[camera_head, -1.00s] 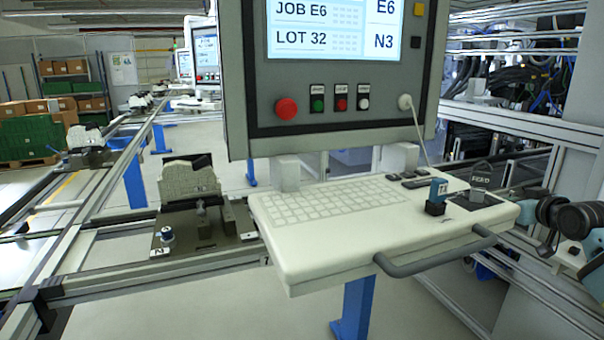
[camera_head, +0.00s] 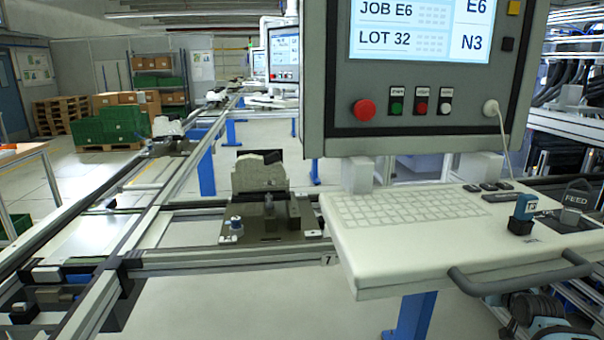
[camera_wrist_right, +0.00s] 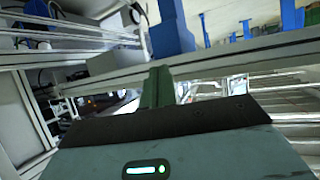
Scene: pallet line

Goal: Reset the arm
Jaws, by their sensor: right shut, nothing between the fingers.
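My right gripper (camera_wrist_right: 158,88) shows in the right wrist view, its narrow green fingers together and nothing held between them. A teal housing with a lit green-white indicator fills the bottom of that view. In the head view, links of my right arm show at the bottom right corner, below the grey handle (camera_head: 520,280) of the white keyboard shelf (camera_head: 385,265). The fingers cannot be made out there. My left arm and gripper are not in view.
A control panel (camera_head: 420,130) with a screen and a red button stands above the shelf. A pallet fixture (camera_head: 266,215) stands on the rail line to the left. Rails run close around the right wrist.

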